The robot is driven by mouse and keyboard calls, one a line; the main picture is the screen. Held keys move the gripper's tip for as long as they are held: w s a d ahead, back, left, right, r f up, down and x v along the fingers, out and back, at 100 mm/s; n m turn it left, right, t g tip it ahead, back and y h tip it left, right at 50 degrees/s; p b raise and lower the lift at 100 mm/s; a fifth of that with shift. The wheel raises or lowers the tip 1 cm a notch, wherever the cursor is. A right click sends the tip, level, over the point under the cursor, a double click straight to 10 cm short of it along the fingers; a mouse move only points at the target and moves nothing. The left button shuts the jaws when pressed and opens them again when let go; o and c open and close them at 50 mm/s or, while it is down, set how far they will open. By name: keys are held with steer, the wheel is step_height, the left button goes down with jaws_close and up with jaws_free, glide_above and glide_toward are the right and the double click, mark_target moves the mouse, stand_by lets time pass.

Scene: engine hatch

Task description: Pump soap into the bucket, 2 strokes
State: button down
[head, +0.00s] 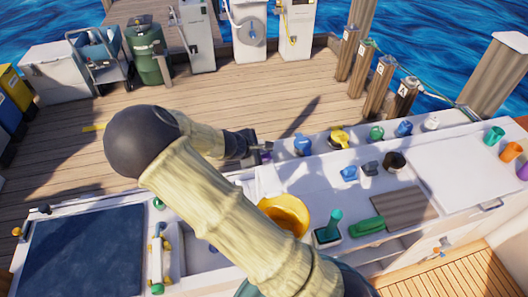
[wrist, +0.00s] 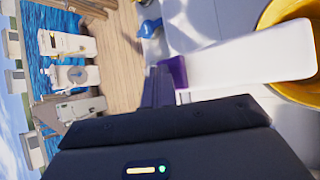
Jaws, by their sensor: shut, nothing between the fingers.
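The soap dispenser is a tall white bottle (wrist: 250,64) with a purple pump top (wrist: 176,72), seen in the wrist view.
Blue (head: 302,145) and yellow (head: 339,138) items and others line the counter's back ledge. A green brush (head: 367,226) and a teal-handled item (head: 332,228) stand right of the bucket. A white board (head: 465,165) lies at the right. The wooden deck beyond is mostly clear.

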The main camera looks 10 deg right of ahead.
steer(key=shift+f, duration=0.35)
steer(key=shift+r, duration=0.1)
stand_by(0.5)
steer(key=shift+r+p, duration=1)
steer(key=shift+r, duration=0.4)
step_height(320, 180, up, 5)
steer(key=p, duration=0.3)
steer(key=shift+p, duration=0.4)
